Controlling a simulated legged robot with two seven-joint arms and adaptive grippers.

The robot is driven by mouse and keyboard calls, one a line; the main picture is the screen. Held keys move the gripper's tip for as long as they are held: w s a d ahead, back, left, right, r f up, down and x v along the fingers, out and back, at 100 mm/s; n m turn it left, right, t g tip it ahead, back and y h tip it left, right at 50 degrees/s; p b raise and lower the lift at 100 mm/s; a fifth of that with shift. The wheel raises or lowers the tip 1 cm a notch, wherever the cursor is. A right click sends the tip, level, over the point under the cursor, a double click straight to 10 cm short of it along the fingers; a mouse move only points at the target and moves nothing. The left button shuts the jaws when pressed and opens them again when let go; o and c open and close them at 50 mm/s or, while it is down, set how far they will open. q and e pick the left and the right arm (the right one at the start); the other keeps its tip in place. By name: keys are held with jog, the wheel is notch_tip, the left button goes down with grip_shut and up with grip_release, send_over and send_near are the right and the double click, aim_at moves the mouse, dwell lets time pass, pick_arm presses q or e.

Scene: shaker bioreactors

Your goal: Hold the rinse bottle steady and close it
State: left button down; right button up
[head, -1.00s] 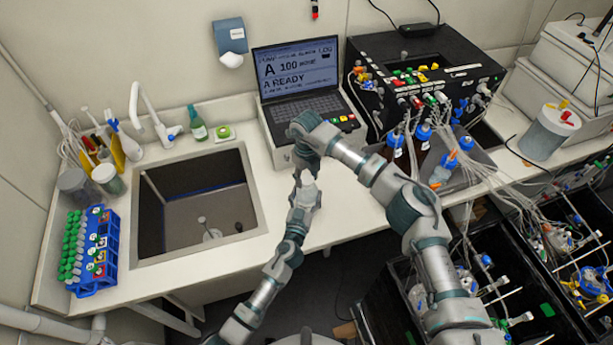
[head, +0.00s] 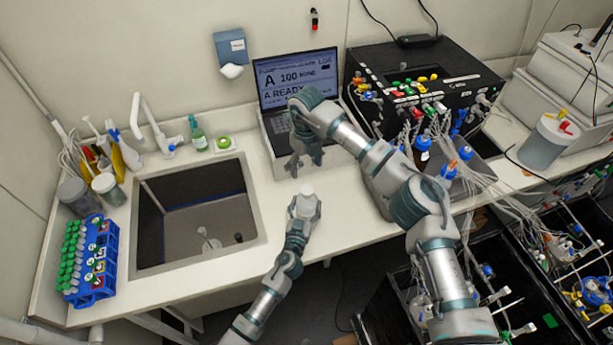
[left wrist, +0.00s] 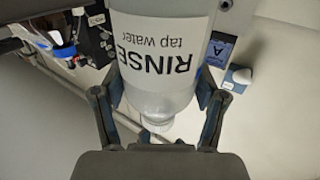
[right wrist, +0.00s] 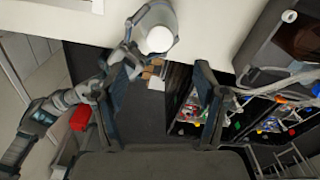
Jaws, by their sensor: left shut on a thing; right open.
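The rinse bottle (head: 306,195) is a small pale white bottle above the counter's front part, in front of the laptop. My left gripper (head: 304,210) is shut on it. In the left wrist view, the bottle's label (left wrist: 155,60) reads "RINSE tap water" upside down, with the fingers on both sides. A white ribbed piece shows at its end; I cannot tell whether it is a cap or a neck. In the right wrist view, its round white top (right wrist: 159,39) shows. My right gripper (head: 304,164) is open and empty, behind and above the bottle, fingers pointing down.
A sink (head: 195,215) lies to the left, with a blue tube rack (head: 91,260) beyond it. A laptop (head: 297,80) stands behind the right gripper. A black control box (head: 430,75) with tubes and blue-capped bottles is on the right. The counter between sink and laptop is clear.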

jog(key=shift+r, duration=0.95)
pick_arm(q)
grip_release()
jog(key=v, duration=1.2)
jog(key=shift+a, duration=0.1)
